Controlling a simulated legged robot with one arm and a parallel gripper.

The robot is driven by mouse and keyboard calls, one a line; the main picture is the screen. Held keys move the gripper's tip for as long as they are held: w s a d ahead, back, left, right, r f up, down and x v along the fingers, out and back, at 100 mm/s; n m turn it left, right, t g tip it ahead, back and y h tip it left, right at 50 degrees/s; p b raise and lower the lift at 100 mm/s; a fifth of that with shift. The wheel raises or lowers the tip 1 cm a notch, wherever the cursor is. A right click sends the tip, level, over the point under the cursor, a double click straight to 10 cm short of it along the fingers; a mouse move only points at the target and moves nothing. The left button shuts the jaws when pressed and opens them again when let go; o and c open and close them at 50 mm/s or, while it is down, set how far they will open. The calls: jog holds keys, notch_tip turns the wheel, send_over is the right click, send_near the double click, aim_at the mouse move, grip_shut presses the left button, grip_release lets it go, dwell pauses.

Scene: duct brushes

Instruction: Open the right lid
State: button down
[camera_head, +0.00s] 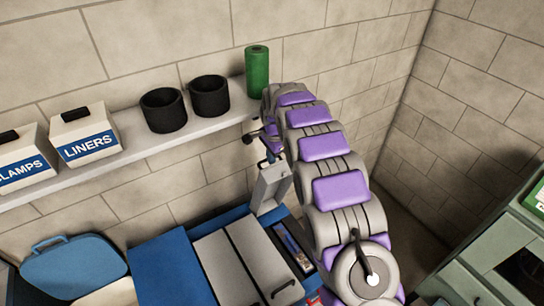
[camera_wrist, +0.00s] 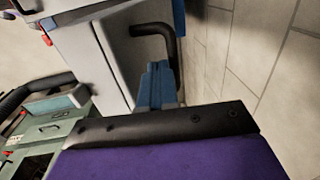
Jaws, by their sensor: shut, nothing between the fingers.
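The right lid (camera_head: 270,188) is a grey panel standing raised at the back of a blue box (camera_head: 172,268). Below it the right compartment (camera_head: 291,245) is uncovered, and blue and pale contents show inside. My gripper (camera_wrist: 158,85) shows in the wrist view as narrow blue-grey fingers, shut and empty. It is close to a black curved handle (camera_wrist: 157,30) beside a grey panel. In the head view my arm hides most of the gripper near the lid's top, and I cannot tell whether they touch.
Grey lids (camera_head: 242,262) left of the open compartment lie flat. A wall shelf (camera_head: 140,140) behind holds a LINERS box (camera_head: 85,137), black cups (camera_head: 210,97) and a green roll (camera_head: 257,72). A blue case (camera_head: 72,265) is at left, a green cabinet (camera_head: 480,262) at right.

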notch_tip(320, 180, up, 16)
jog(key=s+d, duration=0.1)
jog(key=s+d+r+n+b, duration=0.1)
jog(key=s+d+r+n, duration=0.2)
jog(key=s+d, duration=0.65)
jog(key=s+d+f+n+g+b, duration=0.1)
jog(key=s+d+f+n+b, duration=0.1)
jog(key=s, duration=1.1)
jog(key=s+d+f+n+g+b, duration=0.1)
jog(key=s+d+f+n, duration=0.2)
jog(key=s, duration=1.1)
jog(key=s+d+f+n+g+b, duration=0.1)
jog(key=s+d+f, duration=0.3)
jog(key=s, duration=0.9)
notch_tip(320, 180, down, 4)
jog(key=shift+s+r+n+h+b, duration=0.3)
jog(key=shift+n+h+b, duration=0.1)
jog(key=shift+n+b, duration=0.4)
jog(key=shift+a, duration=0.1)
